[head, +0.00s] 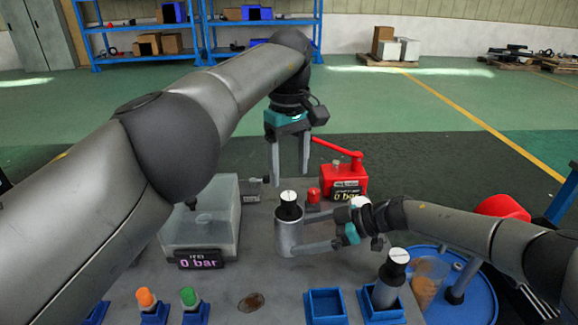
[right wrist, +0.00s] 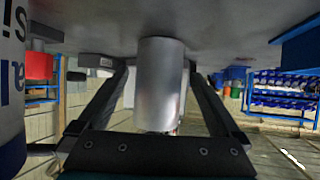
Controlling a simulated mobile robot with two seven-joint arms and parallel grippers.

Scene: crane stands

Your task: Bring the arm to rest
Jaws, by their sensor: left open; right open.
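My left gripper (head: 290,177) points down with its two fingers apart and empty, over the back of the grey table, left of the red hand pump (head: 345,180). My right gripper (head: 300,234) comes in from the right, its fingers on either side of a metal cylinder (head: 287,238) with a black and white top. The right wrist view shows the cylinder (right wrist: 160,85) between the spread fingers, with gaps beside it. The cylinder stands upright on the table.
A clear tank (head: 228,205) with a "0 bar" display (head: 198,259) stands at left. Blue holders line the front, one with another metal cylinder (head: 389,282). A blue drum (head: 480,300) stands at right. Blue shelves (head: 140,30) are far behind.

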